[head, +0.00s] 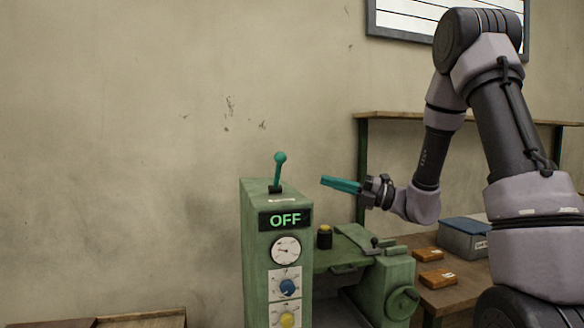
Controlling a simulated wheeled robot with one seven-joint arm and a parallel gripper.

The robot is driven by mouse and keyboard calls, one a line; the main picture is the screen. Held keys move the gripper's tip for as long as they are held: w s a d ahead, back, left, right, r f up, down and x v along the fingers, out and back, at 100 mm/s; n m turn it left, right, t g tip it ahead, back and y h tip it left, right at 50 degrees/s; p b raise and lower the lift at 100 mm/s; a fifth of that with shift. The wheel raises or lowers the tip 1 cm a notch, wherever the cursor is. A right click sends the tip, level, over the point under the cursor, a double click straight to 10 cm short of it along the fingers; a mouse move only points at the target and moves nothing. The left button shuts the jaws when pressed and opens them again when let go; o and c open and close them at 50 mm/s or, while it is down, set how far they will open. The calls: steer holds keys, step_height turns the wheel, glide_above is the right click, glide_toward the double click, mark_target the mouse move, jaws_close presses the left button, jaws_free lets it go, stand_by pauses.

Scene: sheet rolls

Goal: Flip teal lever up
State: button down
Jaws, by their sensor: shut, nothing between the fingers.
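The teal lever (279,170) stands on top of the green machine cabinet (258,255). Its round knob is at the top and its stem is near upright, leaning slightly right. A display (286,220) below it reads "OFF" in green letters. My gripper (325,181) has teal fingers, is shut and empty, and points left. Its tips are to the right of the lever in the picture, apart from it, at about the height of the lever's stem. The depth gap between them is hard to tell.
A dial gauge (286,250), blue knob (287,287) and yellow knob (287,319) are on the cabinet front. A yellow-topped black button (324,237) stands beside the cabinet. A table (455,300) at right holds a grey box (462,240). Space left of the lever is clear.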

mark_target(278, 173)
steer(key=x, duration=0.3)
steer(key=w+x, duration=0.1)
steer(key=x, duration=0.7)
steer(key=shift+w+d+r, duration=0.2)
steer(key=shift+w+r, duration=0.15)
steer(key=shift+w, duration=0.1)
steer(key=shift+w+a+r, duration=0.2)
steer(key=shift+w+a, duration=0.05)
steer(key=shift+w, duration=0.2)
steer(key=shift+r, duration=0.15)
